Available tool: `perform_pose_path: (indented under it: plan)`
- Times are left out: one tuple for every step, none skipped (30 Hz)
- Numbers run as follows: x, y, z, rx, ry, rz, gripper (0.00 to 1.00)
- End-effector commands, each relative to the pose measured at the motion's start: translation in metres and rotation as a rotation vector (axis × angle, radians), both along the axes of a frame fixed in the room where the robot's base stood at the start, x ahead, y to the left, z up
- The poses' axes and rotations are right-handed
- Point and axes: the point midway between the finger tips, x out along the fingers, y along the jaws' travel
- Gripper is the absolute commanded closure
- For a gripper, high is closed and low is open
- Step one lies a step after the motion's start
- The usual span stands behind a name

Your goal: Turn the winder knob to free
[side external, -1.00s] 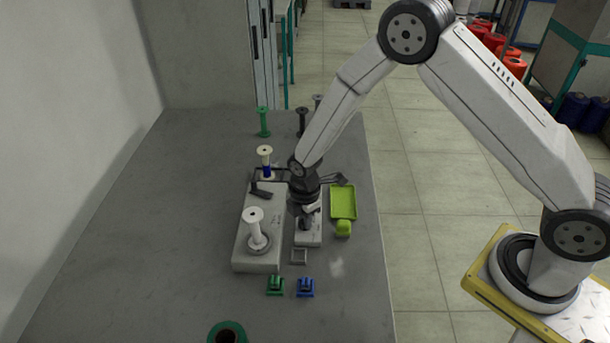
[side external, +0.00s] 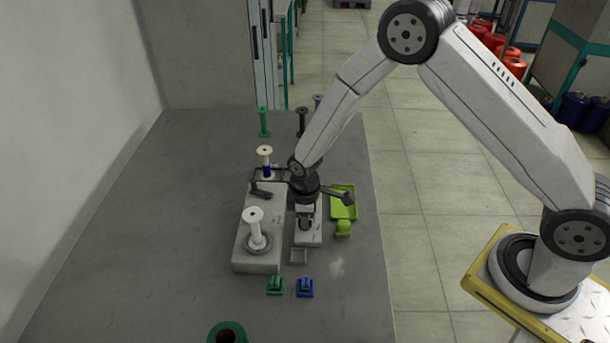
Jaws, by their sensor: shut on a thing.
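The winder (side external: 243,254) is a pale grey block on the table, with a white bobbin (side external: 255,228) upright on its near end. A smaller grey box (side external: 309,241) stands just right of it and carries the dark winder knob (side external: 305,225) on top. My gripper (side external: 305,217) points down over this box and is shut on the knob. The jaws hide much of the knob, and I cannot read its setting or any marks.
A bobbin with a blue band (side external: 266,163) stands behind the winder. Green (side external: 263,122) and dark (side external: 302,120) spools stand farther back. A lime scoop-like tray (side external: 343,206) lies close right of my gripper. Green (side external: 275,286) and blue (side external: 305,288) clips lie in front.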

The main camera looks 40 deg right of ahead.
Motion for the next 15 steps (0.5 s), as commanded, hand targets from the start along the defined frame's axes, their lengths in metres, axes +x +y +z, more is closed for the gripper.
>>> perform_pose_path:
  plan:
    - [0.0004,0.0004,0.0002,0.0,-0.001,-0.009,1.0]
    - [0.0004,0.0004,0.0002,0.0,-0.001,-0.013,1.0]
    - [0.0005,0.0004,0.0002,0.0,-0.001,-0.017,1.0]
    - [0.0005,0.0004,0.0002,0.0,-0.001,-0.019,1.0]
    - [0.0005,0.0004,0.0002,0.0,-0.001,-0.02,1.0]
    - [0.0005,0.0004,0.0002,0.001,-0.002,-0.021,1.0]
    - [0.0005,0.0004,0.0003,0.001,-0.002,-0.021,1.0]
    - [0.0005,0.0004,0.0003,0.001,-0.002,-0.021,1.0]
    - [0.0005,0.0004,0.0003,0.001,-0.002,-0.021,1.0]
    - [0.0005,0.0004,0.0003,0.001,-0.002,-0.02,1.0]
    - [0.0005,0.0004,0.0003,0.001,-0.002,-0.02,1.0]
    - [0.0006,0.0004,0.0003,0.001,-0.002,-0.02,1.0]
    - [0.0006,0.0004,0.0003,0.001,-0.002,-0.02,1.0]
    - [0.0006,0.0004,0.0003,0.001,-0.002,-0.02,1.0]
    - [0.0006,0.0004,0.0003,0.001,-0.002,-0.02,0.7]
